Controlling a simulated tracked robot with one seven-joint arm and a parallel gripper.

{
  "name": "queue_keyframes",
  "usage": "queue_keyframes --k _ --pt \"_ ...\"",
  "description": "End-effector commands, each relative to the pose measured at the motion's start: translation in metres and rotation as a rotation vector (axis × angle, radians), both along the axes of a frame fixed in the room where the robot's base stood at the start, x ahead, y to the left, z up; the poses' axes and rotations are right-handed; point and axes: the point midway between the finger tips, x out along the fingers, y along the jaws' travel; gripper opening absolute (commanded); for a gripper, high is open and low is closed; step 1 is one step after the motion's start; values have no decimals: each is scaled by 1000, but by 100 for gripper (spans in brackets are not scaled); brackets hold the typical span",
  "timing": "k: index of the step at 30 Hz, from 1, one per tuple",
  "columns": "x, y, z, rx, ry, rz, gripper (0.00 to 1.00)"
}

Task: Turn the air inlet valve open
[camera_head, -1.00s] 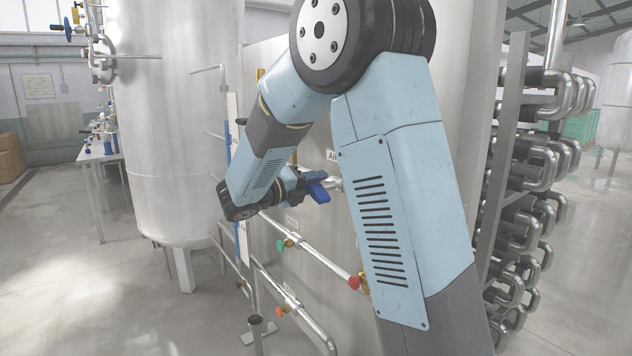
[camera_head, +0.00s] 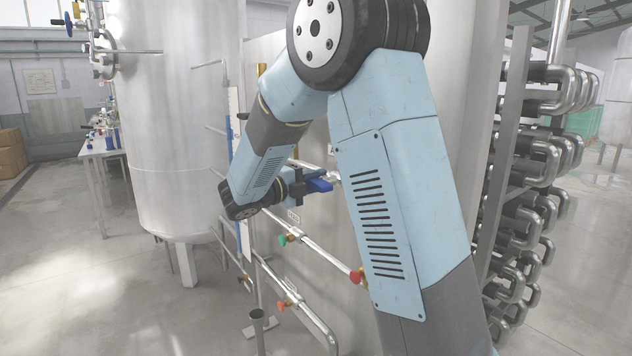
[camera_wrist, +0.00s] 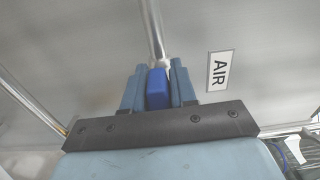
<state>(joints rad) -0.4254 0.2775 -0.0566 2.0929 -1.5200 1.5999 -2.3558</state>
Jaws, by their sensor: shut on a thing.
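The air inlet valve shows as a blue lever handle (camera_head: 319,185) on a steel pipe in front of the tank panel. In the wrist view the handle (camera_wrist: 157,88) sits between the two fingers of my gripper (camera_wrist: 159,90), with one finger on each side. My gripper (camera_head: 303,186) is shut on it. A steel pipe (camera_wrist: 152,30) runs up from just beyond the handle. The white AIR label (camera_wrist: 220,70) is to the right of the handle. The valve body is mostly hidden behind the handle and fingers.
Below are pipes with a green knob (camera_head: 282,240), a red knob (camera_head: 356,277) and an orange-red knob (camera_head: 281,305). A large steel tank (camera_head: 165,130) stands at left. A rack of bent pipes (camera_head: 545,190) is at right. The floor at left is clear.

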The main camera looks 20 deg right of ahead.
Motion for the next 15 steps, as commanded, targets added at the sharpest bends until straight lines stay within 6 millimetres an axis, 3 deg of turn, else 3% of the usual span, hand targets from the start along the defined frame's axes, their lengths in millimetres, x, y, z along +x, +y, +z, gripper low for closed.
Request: queue_keyframes --k 7,8,15 --pt "1 2 -3 1 7 6 0" --pt "1 2 -3 1 7 6 27" --pt "0 1 -2 1 4 3 47"
